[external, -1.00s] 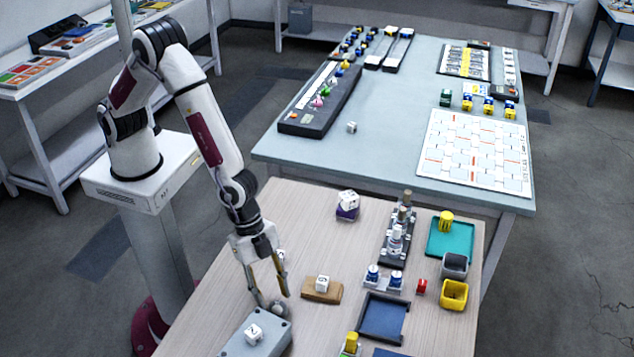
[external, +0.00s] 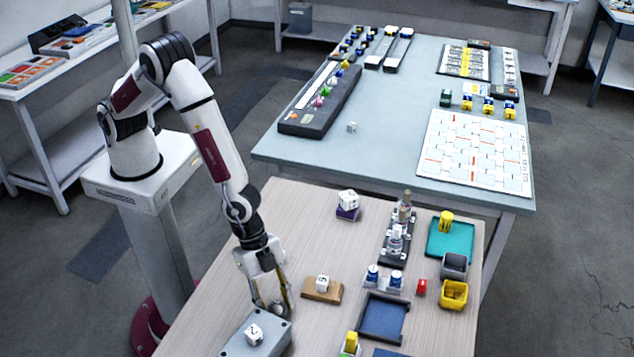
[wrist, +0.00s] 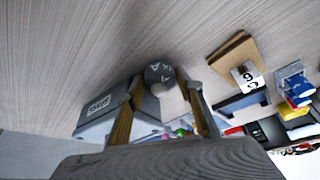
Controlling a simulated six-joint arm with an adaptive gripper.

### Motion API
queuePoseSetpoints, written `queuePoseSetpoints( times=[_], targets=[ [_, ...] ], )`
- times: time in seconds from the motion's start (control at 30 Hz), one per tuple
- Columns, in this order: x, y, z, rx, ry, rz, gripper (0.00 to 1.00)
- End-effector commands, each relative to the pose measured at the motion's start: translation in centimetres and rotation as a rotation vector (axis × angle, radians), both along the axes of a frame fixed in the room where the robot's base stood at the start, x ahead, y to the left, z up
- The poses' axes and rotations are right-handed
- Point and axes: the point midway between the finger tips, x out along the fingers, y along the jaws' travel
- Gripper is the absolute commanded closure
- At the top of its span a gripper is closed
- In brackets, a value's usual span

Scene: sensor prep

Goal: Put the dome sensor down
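The dome sensor (wrist: 160,72) is a small dark grey rounded piece with pale lettering, seen between my fingertips in the wrist view. My gripper (external: 275,306) has its two yellowish fingers on either side of it, and the sensor fills the gap between them. In the external view it is a small grey shape low at the tabletop, partly hidden by the fingers. It is beside the far edge of a grey box (external: 236,345). I cannot tell whether it touches the wooden table (external: 215,300).
A brown block (external: 321,291) with a white cube (external: 322,282) stands just right of my gripper. A blue tray (external: 382,317) and blue-capped bottles (external: 372,275) are further right.

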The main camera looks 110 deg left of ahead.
Motion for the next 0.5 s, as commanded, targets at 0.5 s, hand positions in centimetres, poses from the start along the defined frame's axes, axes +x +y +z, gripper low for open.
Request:
queuePoseSetpoints(
  times=[0.5],
  targets=[
    [0.02, -0.01, 0.11, -0.001, -0.001, 0.0, 0.9]
  ],
)
